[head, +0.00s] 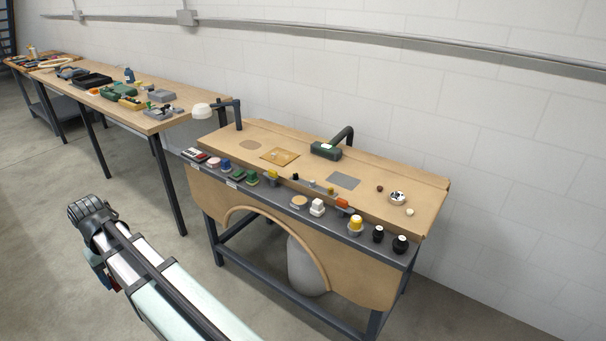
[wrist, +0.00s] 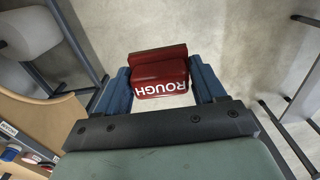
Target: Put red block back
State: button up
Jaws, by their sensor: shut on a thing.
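The red block (wrist: 160,78) fills the space between my fingers in the wrist view, with white letters "ROUGH" that read upside down. My gripper (wrist: 159,72) has two blue fingers, one on each side of the block, and is shut on it. Bare floor shows behind the block, so it is held in the air. In the head view my gripper is at the left, in front of the workbench (head: 320,196) and apart from it. Only a small bit of red and blue shows there below my arm.
The bench's grey front ledge (head: 273,198) holds a row of small coloured items, some with labels. A longer table (head: 150,125) with tools is at the left. The floor between is clear.

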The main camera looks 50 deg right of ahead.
jog(key=s+d+r+m, duration=0.1)
jog(key=s+d+m, duration=0.15)
jog(key=d, duration=1.05)
jog(key=s+d+m, duration=0.1)
jog(key=d+m, duration=0.2)
jog(key=d, duration=1.1)
notch_tip(320, 180, up, 4)
jog(key=m, duration=0.4)
send_over(282, 196)
jog(key=shift+n, duration=0.25)
jog(key=shift+s+f, duration=0.1)
jog(key=shift+f, duration=4.65)
jog(key=shift+f, duration=0.15)
jog(key=o, duration=1)
